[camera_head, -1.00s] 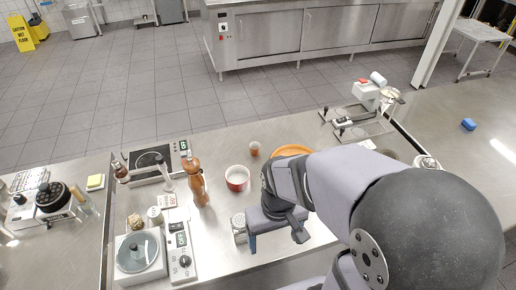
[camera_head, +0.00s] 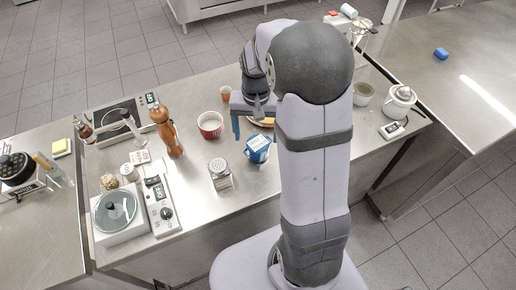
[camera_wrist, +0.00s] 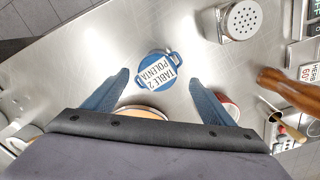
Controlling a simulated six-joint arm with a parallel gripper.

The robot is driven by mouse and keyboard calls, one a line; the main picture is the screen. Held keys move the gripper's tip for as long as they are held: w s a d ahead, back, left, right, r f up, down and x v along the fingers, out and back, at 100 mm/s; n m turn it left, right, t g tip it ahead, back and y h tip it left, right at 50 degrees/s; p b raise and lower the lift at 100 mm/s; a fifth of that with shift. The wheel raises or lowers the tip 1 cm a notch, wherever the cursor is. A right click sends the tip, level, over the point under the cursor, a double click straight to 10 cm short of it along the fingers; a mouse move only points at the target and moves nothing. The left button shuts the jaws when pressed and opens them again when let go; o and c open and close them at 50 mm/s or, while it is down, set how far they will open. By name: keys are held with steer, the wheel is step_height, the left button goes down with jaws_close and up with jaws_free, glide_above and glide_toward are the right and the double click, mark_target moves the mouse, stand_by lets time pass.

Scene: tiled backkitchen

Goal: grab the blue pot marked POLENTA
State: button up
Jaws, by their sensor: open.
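The blue pot (camera_head: 266,155) stands on the steel counter just in front of my gripper (camera_head: 254,130) in the head view. It has two side handles and a white label on top. In the wrist view the label reads TABLE 2 POLENTA, and the pot (camera_wrist: 143,83) lies between and slightly beyond the fingertips. My gripper (camera_wrist: 160,84) is open and empty, with a blue finger on either side of the view. In the head view one finger shows clearly and the other is mostly hidden. I cannot tell how high the fingertips are above the pot.
A metal shaker (camera_head: 220,174) stands left of the pot. A red-and-white bowl (camera_head: 210,125), an orange plate (camera_head: 266,123) and a small orange cup (camera_head: 226,93) are close behind. A brown pepper mill (camera_head: 166,134) stands farther left. Bare counter lies between pot and front edge.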

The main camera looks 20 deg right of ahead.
mark_target(258, 143)
steer(key=shift+f+m, duration=0.15)
steer(key=shift+m, duration=0.15)
steer(key=shift+s+d+f+p, duration=0.1)
steer(key=shift+f+p, duration=0.7)
steer(key=shift+f, duration=1)
steer(key=shift+d+f+p, duration=0.1)
steer(key=shift+f+p, duration=0.65)
steer(key=shift+f, duration=1)
steer(key=c, duration=1.4)
steer(key=shift+r, duration=0.15)
step_height(258, 143, up, 10)
steer(key=b, duration=0.2)
steer(key=shift+b, duration=0.3)
